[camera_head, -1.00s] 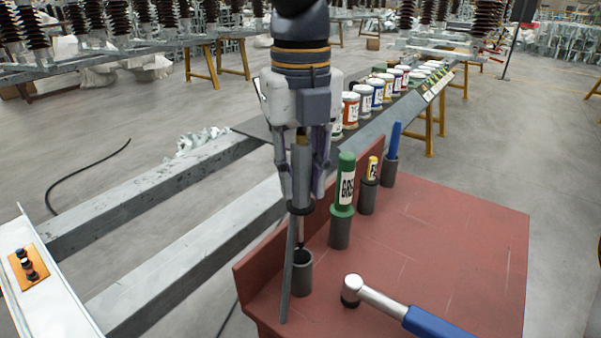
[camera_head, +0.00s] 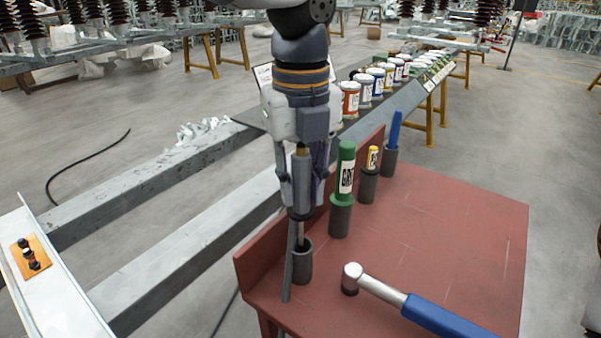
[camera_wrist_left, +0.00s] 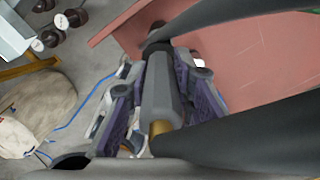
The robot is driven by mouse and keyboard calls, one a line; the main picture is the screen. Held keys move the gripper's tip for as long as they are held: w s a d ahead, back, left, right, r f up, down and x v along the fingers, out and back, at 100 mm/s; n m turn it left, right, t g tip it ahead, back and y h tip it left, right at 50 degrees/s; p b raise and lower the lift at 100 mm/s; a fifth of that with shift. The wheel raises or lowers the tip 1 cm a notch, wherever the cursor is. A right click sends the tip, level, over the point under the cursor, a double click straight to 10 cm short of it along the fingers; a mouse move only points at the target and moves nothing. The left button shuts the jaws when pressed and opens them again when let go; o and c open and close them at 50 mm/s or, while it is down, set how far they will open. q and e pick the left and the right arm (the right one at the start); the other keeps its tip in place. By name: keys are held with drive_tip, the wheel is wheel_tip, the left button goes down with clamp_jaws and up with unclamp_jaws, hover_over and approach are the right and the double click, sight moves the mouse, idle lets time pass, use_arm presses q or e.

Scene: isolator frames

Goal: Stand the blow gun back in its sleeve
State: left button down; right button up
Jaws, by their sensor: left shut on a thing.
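My left gripper (camera_head: 301,190) points down at the left side of the red bench and is shut on the blow gun (camera_head: 302,168), a grey body with a brass end. The gun hangs upright with its thin nozzle downward. The nozzle's lower part is inside the mouth of the dark grey sleeve (camera_head: 302,265) below; the tip is hidden. In the left wrist view the gun's grey body (camera_wrist_left: 160,90) lies between the two finger pads. My right gripper does not show.
A green-capped tube (camera_head: 345,170), a yellow item (camera_head: 372,160) and a blue-handled item (camera_head: 396,130) stand in other sleeves along the bench's back edge. A grey strip (camera_head: 288,262) stands beside the sleeve.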

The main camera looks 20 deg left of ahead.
sight(300, 154)
use_arm(q)
drive_tip(key=shift+f, duration=3.55)
drive_tip(key=c, duration=1.3)
unclamp_jaws()
wheel_tip(300, 154, up, 12)
drive_tip(key=shift+r, duration=0.1)
